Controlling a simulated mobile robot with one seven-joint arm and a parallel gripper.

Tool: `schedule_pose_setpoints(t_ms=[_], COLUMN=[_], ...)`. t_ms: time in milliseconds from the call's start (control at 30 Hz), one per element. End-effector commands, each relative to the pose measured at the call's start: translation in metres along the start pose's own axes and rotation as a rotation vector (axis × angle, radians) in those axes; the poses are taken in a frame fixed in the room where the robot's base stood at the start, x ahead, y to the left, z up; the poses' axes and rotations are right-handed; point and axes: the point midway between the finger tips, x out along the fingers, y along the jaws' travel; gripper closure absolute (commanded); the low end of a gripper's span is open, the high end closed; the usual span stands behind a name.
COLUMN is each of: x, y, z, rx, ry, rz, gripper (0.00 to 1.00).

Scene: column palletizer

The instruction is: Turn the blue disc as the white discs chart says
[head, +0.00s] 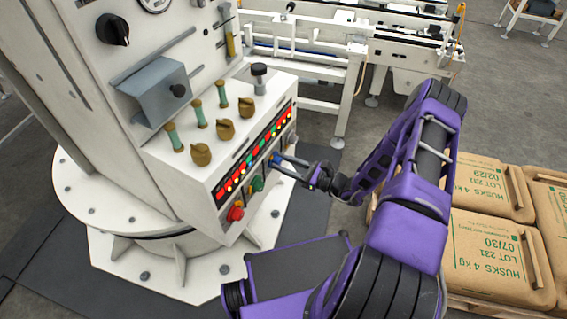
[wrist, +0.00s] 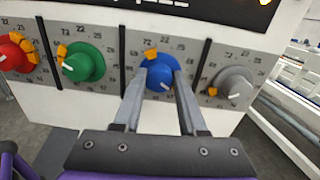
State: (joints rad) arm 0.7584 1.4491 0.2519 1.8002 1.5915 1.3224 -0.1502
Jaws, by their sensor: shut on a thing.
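In the wrist view the blue disc (wrist: 160,72) sits on the panel front between my two fingers, with an orange marker at its upper left and a white line pointing toward the lower right. My gripper (wrist: 161,86) is shut on the disc's sides. In the head view my gripper (head: 281,163) reaches the panel's lower front from the right, and the blue disc (head: 273,158) is mostly hidden. A grey-white disc (wrist: 232,88) with an orange marker at its lower left is right of the blue one. Small numbers ring each disc. I cannot make out a separate white discs chart.
Green (wrist: 83,62) and red (wrist: 15,52) discs are close on the left, separated by black bars. Brass knobs (head: 225,130) and upright levers (head: 197,112) stand on the ledge above. Stacked husk sacks (head: 490,255) are at right. A conveyor (head: 390,60) stands behind.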

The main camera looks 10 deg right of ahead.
Motion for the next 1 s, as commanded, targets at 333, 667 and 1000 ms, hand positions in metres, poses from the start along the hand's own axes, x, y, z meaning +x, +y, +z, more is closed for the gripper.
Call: schedule_pose_setpoints(t_ms=[333,667,1000], x=[-0.0006,-0.0006,-0.0004], y=[-0.0003,-0.0011,-0.0007], z=[-0.0019,-0.0015,-0.0013], rx=[0.186,0.396,0.497], ry=[-0.008,-0.015,-0.018], rz=[0.0,-0.002,0.0], gripper=[1.0,1.0,1.0])
